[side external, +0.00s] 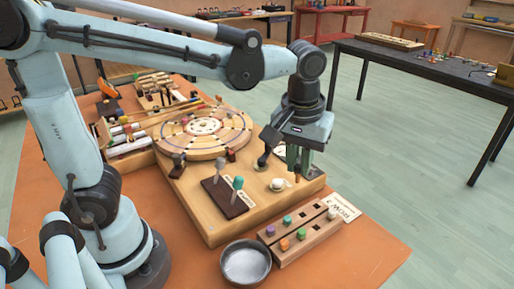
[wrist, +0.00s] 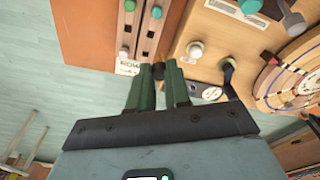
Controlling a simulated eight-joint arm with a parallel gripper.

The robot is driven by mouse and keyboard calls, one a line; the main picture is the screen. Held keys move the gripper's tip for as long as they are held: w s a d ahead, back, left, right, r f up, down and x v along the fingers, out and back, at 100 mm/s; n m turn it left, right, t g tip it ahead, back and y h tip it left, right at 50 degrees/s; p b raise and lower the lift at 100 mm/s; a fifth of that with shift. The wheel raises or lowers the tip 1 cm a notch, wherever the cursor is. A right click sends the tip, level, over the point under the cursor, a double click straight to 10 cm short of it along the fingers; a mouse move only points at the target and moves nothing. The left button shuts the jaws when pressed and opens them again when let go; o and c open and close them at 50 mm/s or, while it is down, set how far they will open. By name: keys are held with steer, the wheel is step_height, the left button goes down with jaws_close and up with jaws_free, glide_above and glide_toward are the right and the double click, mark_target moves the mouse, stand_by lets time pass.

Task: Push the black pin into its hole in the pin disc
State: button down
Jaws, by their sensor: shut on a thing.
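My gripper (side external: 298,160) hangs above the right end of the wooden board, fingers pointing down. In the wrist view my gripper (wrist: 158,85) is shut on a small dark piece that looks like the black pin (wrist: 158,71), held between the fingertips. The pin is hard to make out in the side view. The pin disc (side external: 204,128) appears to be the large round wooden disc with coloured rings, on the board left of my gripper. It also shows at the right edge of the wrist view (wrist: 292,72). The gripper is apart from the disc. I cannot make out the pin's hole.
A wooden block with coloured pegs (side external: 302,232) and a metal bowl (side external: 246,263) stand in front. A dark base with grey and green-topped posts (side external: 225,196), a white knob (side external: 278,184) and a dark lever (side external: 263,159) stand between. Crowded trays (side external: 124,140) lie left.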

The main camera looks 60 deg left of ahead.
steer(key=s+a+r+n, duration=0.1)
steer(key=a+n, duration=0.4)
steer(key=a, duration=2.2)
steer(key=shift+s+a+r+n+y, duration=0.3)
steer(key=shift+s+a+r+n, duration=0.1)
steer(key=shift+s, duration=0.15)
steer(key=shift+d+f, duration=0.1)
steer(key=shift+f, duration=2.85)
steer(key=shift+f, duration=1.55)
steer(key=c, duration=1)
jaws_free()
